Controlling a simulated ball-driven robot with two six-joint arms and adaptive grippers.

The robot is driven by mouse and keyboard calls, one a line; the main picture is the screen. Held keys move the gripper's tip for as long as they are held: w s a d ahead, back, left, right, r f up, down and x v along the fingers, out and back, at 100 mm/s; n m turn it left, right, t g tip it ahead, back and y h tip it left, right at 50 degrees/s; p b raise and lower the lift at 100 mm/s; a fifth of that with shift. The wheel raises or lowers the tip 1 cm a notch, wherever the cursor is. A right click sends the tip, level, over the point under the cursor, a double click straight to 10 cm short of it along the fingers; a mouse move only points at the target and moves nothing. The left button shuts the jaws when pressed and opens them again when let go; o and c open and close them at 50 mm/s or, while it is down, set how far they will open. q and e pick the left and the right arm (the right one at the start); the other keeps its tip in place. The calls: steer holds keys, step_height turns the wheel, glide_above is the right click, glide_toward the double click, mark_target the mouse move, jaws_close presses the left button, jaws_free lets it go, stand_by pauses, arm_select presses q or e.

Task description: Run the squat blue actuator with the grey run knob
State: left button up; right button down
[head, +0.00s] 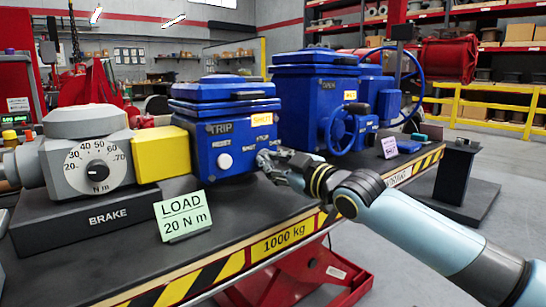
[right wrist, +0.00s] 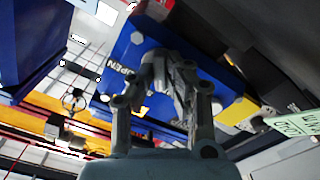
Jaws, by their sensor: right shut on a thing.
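The squat blue actuator (head: 213,123) stands on the bench, joined on its left to a yellow block (head: 161,154). Its front face has a TRIP label, a round white button (head: 224,161) and a yellow tag at the top. My right gripper (head: 266,160) is at the lower right of that face, its fingers closed against it. In the right wrist view the fingertips (right wrist: 167,72) meet the blue face (right wrist: 122,52) beside the word OPEN. My left gripper is not in view.
A grey brake box (head: 88,160) with an N m dial stands at left, behind a green LOAD 20 N m card (head: 183,215). A taller blue actuator (head: 310,95) with handwheels stands behind at right. The bench's striped front edge (head: 290,238) runs below my right arm.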

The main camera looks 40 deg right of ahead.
mark_target(262, 114)
steer(key=m+p, duration=0.2)
steer(key=m, duration=0.1)
steer(key=shift+r, duration=0.1)
steer(key=shift+m+p, duration=0.7)
steer(key=shift+m, duration=1.2)
steer(key=c, duration=1.3)
jaws_free()
steer(key=shift+c, duration=0.2)
step_height(262, 114, up, 10)
steer(key=shift+f, duration=0.15)
